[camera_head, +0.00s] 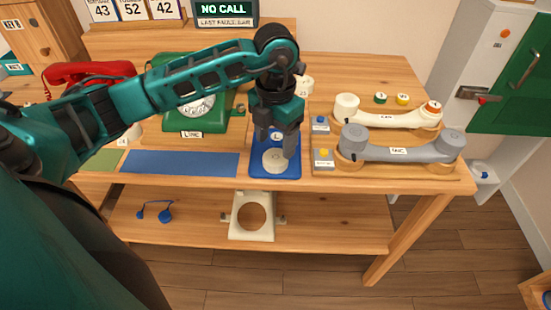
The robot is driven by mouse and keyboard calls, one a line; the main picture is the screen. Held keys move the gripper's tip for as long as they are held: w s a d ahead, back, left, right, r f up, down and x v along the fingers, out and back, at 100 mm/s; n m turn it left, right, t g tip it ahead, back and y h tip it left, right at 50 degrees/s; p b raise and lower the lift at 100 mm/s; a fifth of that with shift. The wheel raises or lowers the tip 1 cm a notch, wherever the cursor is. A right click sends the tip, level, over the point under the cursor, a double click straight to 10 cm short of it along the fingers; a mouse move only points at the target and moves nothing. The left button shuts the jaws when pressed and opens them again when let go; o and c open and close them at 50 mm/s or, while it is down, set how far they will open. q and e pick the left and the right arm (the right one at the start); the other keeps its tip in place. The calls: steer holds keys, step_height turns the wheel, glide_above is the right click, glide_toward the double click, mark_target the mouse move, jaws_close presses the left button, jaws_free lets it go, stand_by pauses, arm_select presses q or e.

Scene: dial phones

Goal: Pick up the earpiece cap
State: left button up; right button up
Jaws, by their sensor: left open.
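My left gripper (275,149) points down over the blue tray (285,172) at the front of the table. Its fingers are spread, with nothing seen held between them. A pale round cap (273,161) lies on the tray just below and between the fingertips; it may be the earpiece cap, but I cannot read a label on it. Another pale disc (277,135) with a blue mark shows behind it, partly covered by the gripper. I cannot tell whether the fingers touch either one. My right gripper is not in view.
A cream handset (385,118) and a grey handset (400,152) rest on wooden stands at right. A green dial phone (183,122) and red handset (88,72) are at left. The blue mat (180,163) is bare. A cream ring bracket (251,230) stands on the lower shelf.

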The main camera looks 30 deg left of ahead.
mark_target(276, 157)
arm_select(q)
step_height(276, 157, down, 5)
steer(key=shift+r, duration=0.1)
steer(key=c, duration=0.6)
steer(key=shift+o, duration=0.2)
